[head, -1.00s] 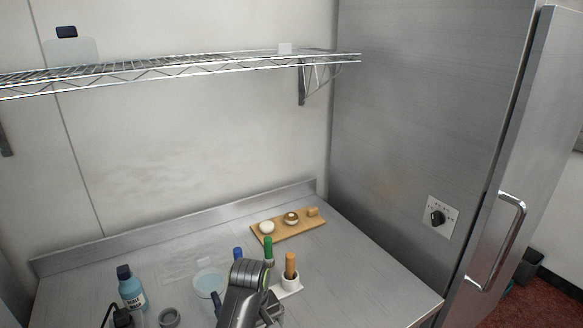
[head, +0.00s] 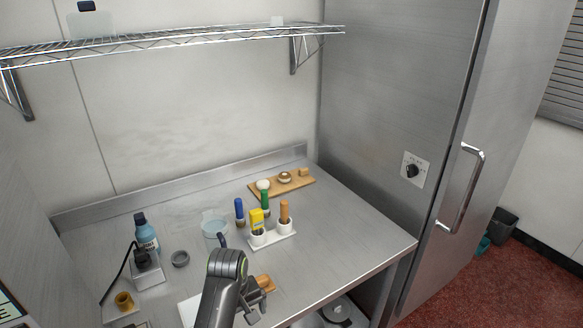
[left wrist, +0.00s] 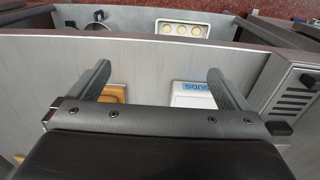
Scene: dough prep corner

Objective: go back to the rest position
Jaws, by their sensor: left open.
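My left arm comes in at the bottom middle of the head view, with its gripper (head: 257,303) over the front of the steel counter (head: 340,240). In the left wrist view the two fingers of the gripper (left wrist: 159,72) are spread wide apart, with nothing held between them. Below them a wooden piece (left wrist: 114,93) and a white item with a blue label (left wrist: 192,96) show in part, the rest hidden by the gripper body. My right gripper is in neither view.
A white holder (head: 272,239) carries orange and yellow items, with green and blue-topped ones behind. A clear jug (head: 214,228), blue bottle (head: 146,234), grey ring (head: 180,259) and wooden board (head: 302,186) stand around. A wire shelf (head: 170,42) hangs above. The counter's right side is clear.

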